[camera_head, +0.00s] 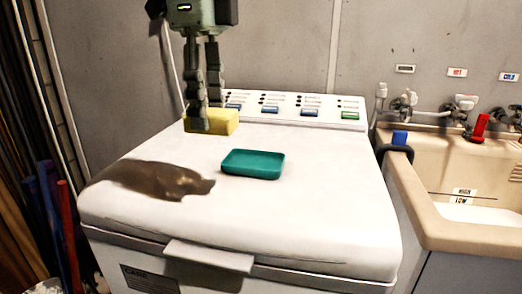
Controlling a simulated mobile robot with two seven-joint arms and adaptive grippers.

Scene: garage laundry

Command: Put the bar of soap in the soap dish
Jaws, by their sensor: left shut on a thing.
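The yellow bar of soap (224,122) is in my left gripper (207,122), which points down from the top of the head view. The gripper is shut on the soap and holds it above the white machine lid, behind and to the left of the soap dish. The fingers hide part of the soap's left side. The green soap dish (253,164) is a shallow rectangular tray on the lid, and it looks empty. The right gripper is not in view.
The white washing machine (330,215) has a control panel (290,109) at its back and a brown stain or shadow (165,180) on its lid. A beige sink (440,195) with taps stands at the right. The lid's right part is clear.

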